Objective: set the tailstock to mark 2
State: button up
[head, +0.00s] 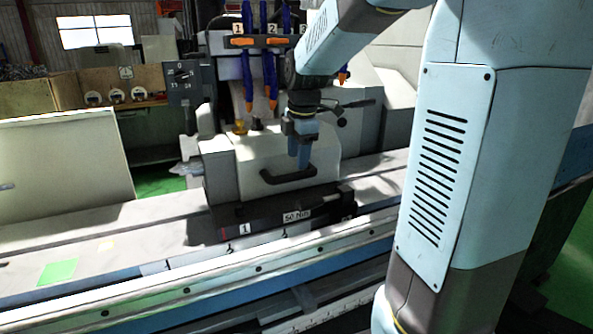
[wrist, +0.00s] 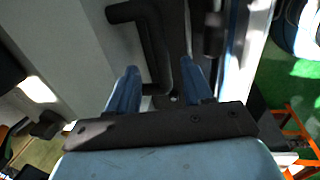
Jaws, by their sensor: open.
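The tailstock (head: 270,160) is a light grey housing with a dark base, standing on the machine's long table. A black bar handle (head: 288,176) sits on its front face. My gripper (head: 299,160) is in front of the housing, just above the right part of the handle, pointing down. In the wrist view the two blue fingers (wrist: 158,84) are apart, with the black handle (wrist: 155,45) showing between and beyond them. I cannot tell whether they touch it. A label with 1 (head: 245,229) shows on the rail below the base, near its left part. No label 2 is visible on that rail.
Blue coolant hoses (head: 270,75) with orange tips hang behind, by a strip numbered 1 and 2. A dark switch box (head: 183,76) stands left of the tailstock. The table (head: 80,225) to the left is mostly bare, with a green patch (head: 57,272).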

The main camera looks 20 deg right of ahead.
aim_at(297, 173)
jog(key=shift+w+f, duration=0.2)
jog(key=shift+f, duration=0.7)
jog(key=shift+w+f, duration=0.15)
jog(key=shift+f, duration=0.75)
jog(key=shift+w+f, duration=0.2)
jog(key=shift+f, duration=0.7)
grip_shut()
